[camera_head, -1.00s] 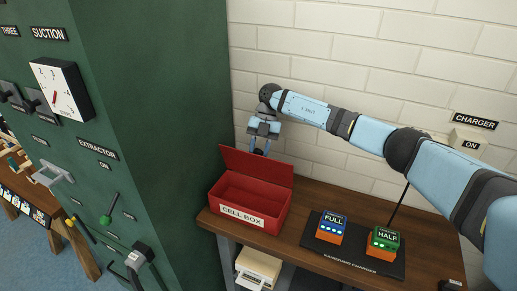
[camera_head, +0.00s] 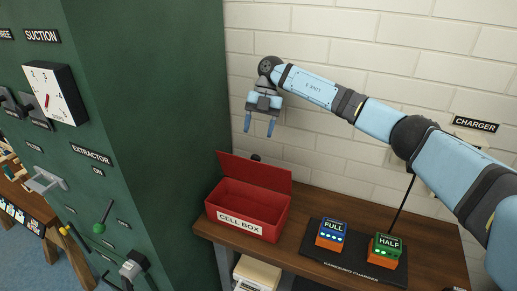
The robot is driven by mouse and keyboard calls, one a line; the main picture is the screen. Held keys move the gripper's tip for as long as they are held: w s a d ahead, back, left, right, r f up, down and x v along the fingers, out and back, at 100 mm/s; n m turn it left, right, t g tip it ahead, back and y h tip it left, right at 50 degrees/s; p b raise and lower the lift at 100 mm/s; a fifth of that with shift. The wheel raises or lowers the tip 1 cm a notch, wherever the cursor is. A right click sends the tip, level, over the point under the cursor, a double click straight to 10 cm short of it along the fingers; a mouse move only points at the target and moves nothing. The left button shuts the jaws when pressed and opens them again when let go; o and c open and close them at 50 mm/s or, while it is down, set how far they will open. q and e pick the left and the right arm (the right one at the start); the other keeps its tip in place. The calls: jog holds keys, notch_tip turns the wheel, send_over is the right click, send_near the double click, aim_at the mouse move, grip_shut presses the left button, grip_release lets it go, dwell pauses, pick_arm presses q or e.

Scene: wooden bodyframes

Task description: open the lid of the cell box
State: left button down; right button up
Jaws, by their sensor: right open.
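The red cell box (camera_head: 240,222) stands on the left part of the wooden bench, with a "CELL BOX" label on its front. Its lid (camera_head: 254,172) is raised and leans up at the back, and the inside looks empty. A small dark knob shows just behind the lid's top edge. My right gripper (camera_head: 259,126) is above and behind the lid, apart from it, with its two blue fingers spread and nothing between them. My left gripper is not in view.
A charger pad (camera_head: 352,262) on the bench holds a blue-topped FULL cell (camera_head: 331,235) and a green-topped HALF cell (camera_head: 385,250). A green cabinet (camera_head: 150,120) with switches stands close on the left. A brick wall is behind the bench.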

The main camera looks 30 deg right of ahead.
notch_tip(320, 180, up, 10)
jog(key=b, duration=0.1)
jog(key=shift+d, duration=0.15)
jog(key=shift+f, duration=0.15)
